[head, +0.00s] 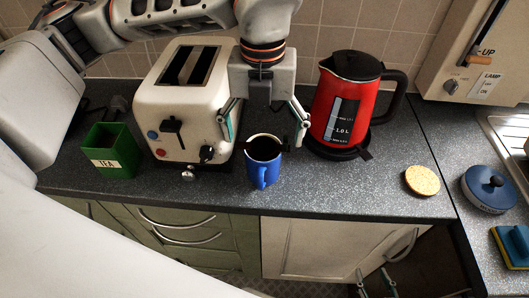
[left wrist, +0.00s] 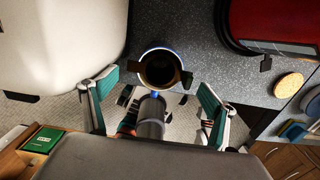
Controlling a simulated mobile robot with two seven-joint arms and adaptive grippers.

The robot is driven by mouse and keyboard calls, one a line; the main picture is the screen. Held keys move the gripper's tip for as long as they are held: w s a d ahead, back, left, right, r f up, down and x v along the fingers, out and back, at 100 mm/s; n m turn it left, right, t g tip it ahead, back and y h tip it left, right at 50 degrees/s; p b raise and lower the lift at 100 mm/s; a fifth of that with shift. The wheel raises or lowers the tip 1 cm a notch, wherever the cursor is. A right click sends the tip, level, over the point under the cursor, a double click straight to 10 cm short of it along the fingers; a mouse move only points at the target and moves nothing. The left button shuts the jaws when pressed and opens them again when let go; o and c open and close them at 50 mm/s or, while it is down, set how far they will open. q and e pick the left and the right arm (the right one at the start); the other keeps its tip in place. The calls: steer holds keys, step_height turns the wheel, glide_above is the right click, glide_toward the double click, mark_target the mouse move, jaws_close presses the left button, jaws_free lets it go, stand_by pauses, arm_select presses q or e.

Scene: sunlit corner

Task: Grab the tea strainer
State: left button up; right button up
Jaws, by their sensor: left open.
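A blue mug (head: 262,172) stands on the counter, its handle toward the front edge. It also shows in the left wrist view (left wrist: 146,50). A dark round piece with small side tabs (left wrist: 160,68) is at its mouth; it may be the tea strainer, but I cannot tell for certain. My left gripper (head: 262,138) is open above the mug. In the left wrist view its fingers (left wrist: 158,87) are spread with nothing between their pads, and the mug's mouth shows beyond them. My right gripper (head: 376,283) is low in front of the cabinet, its fingers apart.
A cream toaster (head: 190,120) stands close left of the mug, a red kettle (head: 345,115) to the right. A green tea tin (head: 108,152) is further left. A cork disc (head: 422,180) and blue lidded pot (head: 489,188) are at right. The counter between mug and cork is clear.

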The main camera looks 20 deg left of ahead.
mark_target(263, 145)
arm_select(q)
steer(key=shift+w+a+f, duration=0.1)
steer(key=shift+w+f, duration=0.05)
steer(key=shift+f, duration=0.85)
steer(key=shift+w+a+f, duration=0.1)
steer(key=shift+f, duration=0.85)
steer(key=c, duration=0.8)
steer(key=shift+c, duration=0.2)
steer(key=shift+r, duration=0.2)
